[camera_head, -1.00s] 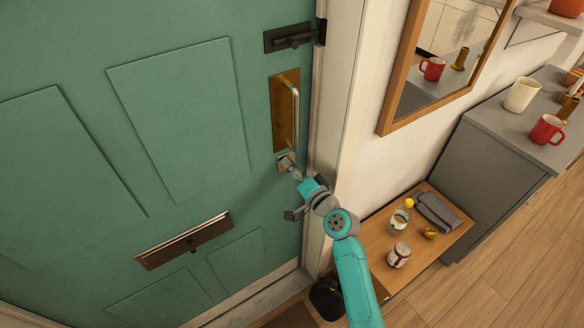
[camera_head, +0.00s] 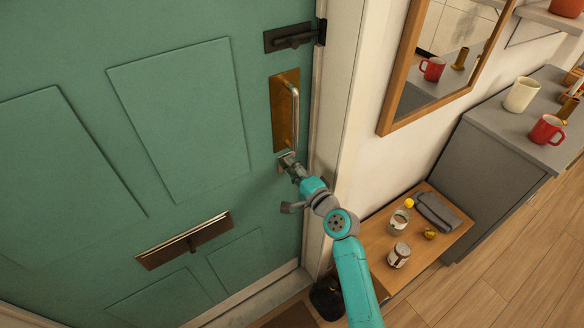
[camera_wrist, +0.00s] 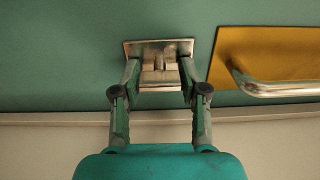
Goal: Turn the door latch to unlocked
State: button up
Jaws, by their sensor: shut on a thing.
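The green door (camera_head: 180,120) fills the left of the head view. Its latch is a small metal plate (camera_head: 282,163) just below the brass pull-handle plate. In the wrist view the latch plate (camera_wrist: 158,48) is at the top centre, with a small turn piece (camera_wrist: 160,64) at its middle. My gripper (camera_head: 289,163) reaches the latch from the lower right. In the wrist view its two fingers (camera_wrist: 159,76) stand on either side of the turn piece and are shut on it. The fingertips partly cover the latch, and I cannot read its exact angle.
The brass plate with its pull handle (camera_head: 294,115) is right above the latch; the handle (camera_wrist: 285,90) is close to the right finger in the wrist view. A black bolt (camera_head: 290,38) is higher up. A mail slot (camera_head: 185,240) is lower left. A small table (camera_head: 450,238) stands right of the door frame.

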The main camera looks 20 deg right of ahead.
dwell(0.3)
jog(key=o, duration=1.2)
jog(key=shift+c, duration=0.2)
jog(key=v, duration=1.2)
